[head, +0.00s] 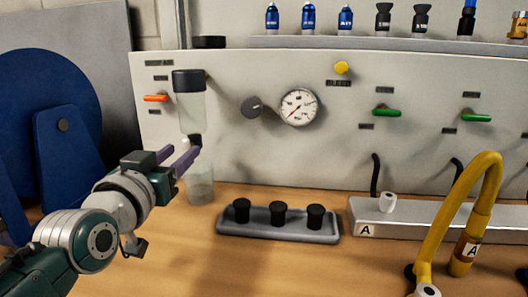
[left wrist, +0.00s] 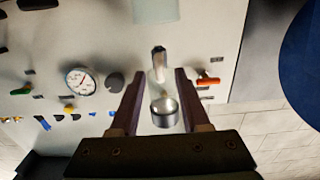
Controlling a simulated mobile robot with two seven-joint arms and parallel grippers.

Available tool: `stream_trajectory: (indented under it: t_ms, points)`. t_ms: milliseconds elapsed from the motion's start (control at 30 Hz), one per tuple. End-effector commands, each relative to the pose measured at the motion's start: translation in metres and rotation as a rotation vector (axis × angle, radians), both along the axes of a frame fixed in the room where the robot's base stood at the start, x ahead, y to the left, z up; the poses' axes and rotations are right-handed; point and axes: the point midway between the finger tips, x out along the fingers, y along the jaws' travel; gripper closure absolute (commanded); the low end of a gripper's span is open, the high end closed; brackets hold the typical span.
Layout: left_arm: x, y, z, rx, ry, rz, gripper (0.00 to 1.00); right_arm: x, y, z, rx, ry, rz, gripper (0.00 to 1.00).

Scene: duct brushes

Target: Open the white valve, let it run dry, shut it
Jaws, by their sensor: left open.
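A clear vessel with a dark lid (head: 190,103) hangs upright on the panel, with a dark fitting (head: 195,141) at its lower end. A clear beaker (head: 200,187) stands on the bench below it. My left gripper (head: 180,156) is open with its fingers near this lower fitting. In the left wrist view, a pale narrow outlet (left wrist: 159,62) and a round metallic piece (left wrist: 164,110) show between the open fingers. I cannot tell whether the fingers touch them. No plainly white valve handle shows there; its setting cannot be told. My right gripper is not in view.
The panel carries an orange handle (head: 156,98), a gauge (head: 299,106), a dark knob (head: 251,107) and green handles (head: 387,113). A grey tray (head: 259,228) with black stoppers lies on the bench. A yellow hose (head: 447,200) arches at right. The front middle bench is clear.

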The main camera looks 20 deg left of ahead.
Motion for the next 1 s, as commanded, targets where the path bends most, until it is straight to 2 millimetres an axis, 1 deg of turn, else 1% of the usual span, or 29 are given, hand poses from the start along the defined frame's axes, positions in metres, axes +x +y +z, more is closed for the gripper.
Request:
stream_trajectory:
  t_ms: [33,167,433,467,833,867,1000]
  points:
    - [0.0053,0.0012,-0.0006,0.000,-0.001,0.000,0.54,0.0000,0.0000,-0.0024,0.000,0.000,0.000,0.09]
    - [0.0122,0.0029,-0.0001,0.001,0.000,0.000,0.54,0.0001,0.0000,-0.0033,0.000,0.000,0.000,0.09]
    - [0.0132,0.0032,0.0000,0.002,0.001,-0.001,0.54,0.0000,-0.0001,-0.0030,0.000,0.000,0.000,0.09]
    - [0.0131,0.0032,0.0000,0.002,0.001,-0.001,0.56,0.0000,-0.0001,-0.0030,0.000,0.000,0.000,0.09]
    - [0.0130,0.0030,0.0000,0.001,0.001,-0.001,0.98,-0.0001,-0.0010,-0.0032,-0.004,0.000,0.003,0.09]
    - [0.0130,0.0030,-0.0001,0.001,0.001,-0.001,1.00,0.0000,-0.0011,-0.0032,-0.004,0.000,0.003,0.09]
    - [0.0130,0.0030,-0.0001,0.001,0.001,0.000,1.00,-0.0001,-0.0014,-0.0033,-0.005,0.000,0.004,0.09]
